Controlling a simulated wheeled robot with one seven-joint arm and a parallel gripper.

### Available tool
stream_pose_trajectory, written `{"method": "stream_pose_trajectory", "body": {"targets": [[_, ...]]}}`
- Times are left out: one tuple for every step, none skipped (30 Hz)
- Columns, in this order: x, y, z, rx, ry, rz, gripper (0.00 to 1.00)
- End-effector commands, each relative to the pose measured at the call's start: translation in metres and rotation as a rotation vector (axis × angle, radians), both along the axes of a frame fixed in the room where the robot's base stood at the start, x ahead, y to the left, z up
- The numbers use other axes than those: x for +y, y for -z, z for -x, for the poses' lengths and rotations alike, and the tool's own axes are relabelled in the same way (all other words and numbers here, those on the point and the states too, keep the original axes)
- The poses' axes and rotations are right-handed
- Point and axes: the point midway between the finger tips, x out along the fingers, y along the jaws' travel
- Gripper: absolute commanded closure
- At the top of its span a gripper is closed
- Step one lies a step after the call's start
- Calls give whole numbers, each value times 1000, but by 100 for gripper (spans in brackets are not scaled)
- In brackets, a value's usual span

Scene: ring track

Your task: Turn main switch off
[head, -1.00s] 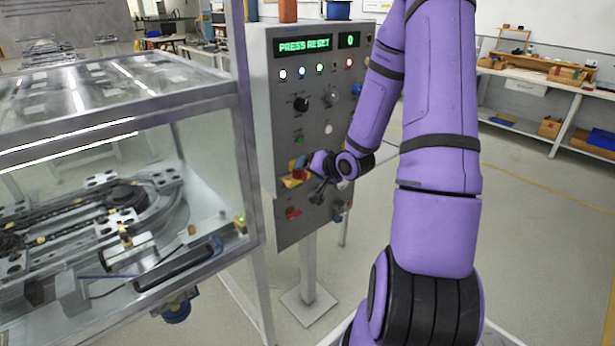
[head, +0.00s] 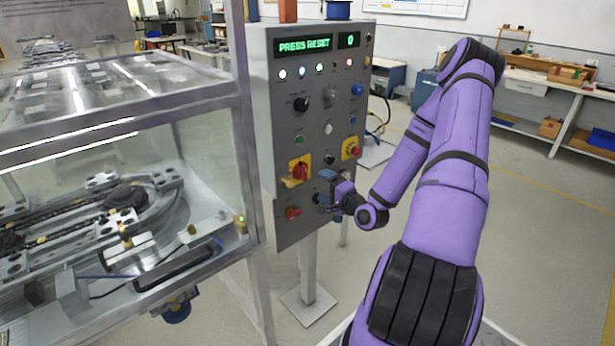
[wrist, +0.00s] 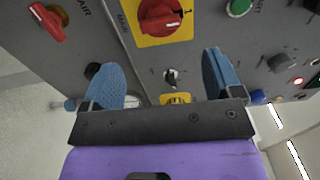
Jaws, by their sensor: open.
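The main switch (head: 300,170) is a red rotary knob on a yellow plate, low on the left half of the grey control panel (head: 280,109). In the wrist view the red knob (wrist: 160,17) is at the top centre, with "MAIN" beside its plate and a "1" mark visible. I cannot tell for sure which position the knob is turned to. My gripper (head: 326,185) is in front of the lower panel, right of and slightly below the switch. In the wrist view its blue fingers (wrist: 166,72) are spread with nothing between them; a key switch (wrist: 170,77) shows behind the gap.
A red air lever (head: 293,213) is below the main switch. A red emergency button (head: 352,150) on yellow is to the right. The display (head: 303,45) reads "PRESS RESET". A glass-walled machine (head: 120,200) stands close on the left. Floor to the right is free.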

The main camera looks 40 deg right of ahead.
Motion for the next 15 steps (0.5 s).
{"method": "stream_pose_trajectory", "body": {"targets": [[1, -1, -10, -2, -3, 1, 15], [1, 0, -16, -2, -4, 2, 15], [1, 0, -23, -1, -3, 2, 15], [1, 0, -28, -1, -3, 3, 15], [1, 0, -34, -1, -4, 3, 15], [1, 0, -41, -1, -3, 3, 15], [1, 0, -46, 0, -2, 3, 15], [1, 0, -51, 0, -3, 3, 15], [1, 0, -57, 0, -4, 2, 15], [1, 0, -62, 0, -3, 2, 15], [1, 0, -66, 0, -2, 2, 15], [1, 0, -70, 0, -2, 3, 15], [1, 0, -73, 0, -3, 3, 15], [1, 0, -76, 1, -3, 3, 15], [1, 0, -80, 1, -3, 3, 15]]}}
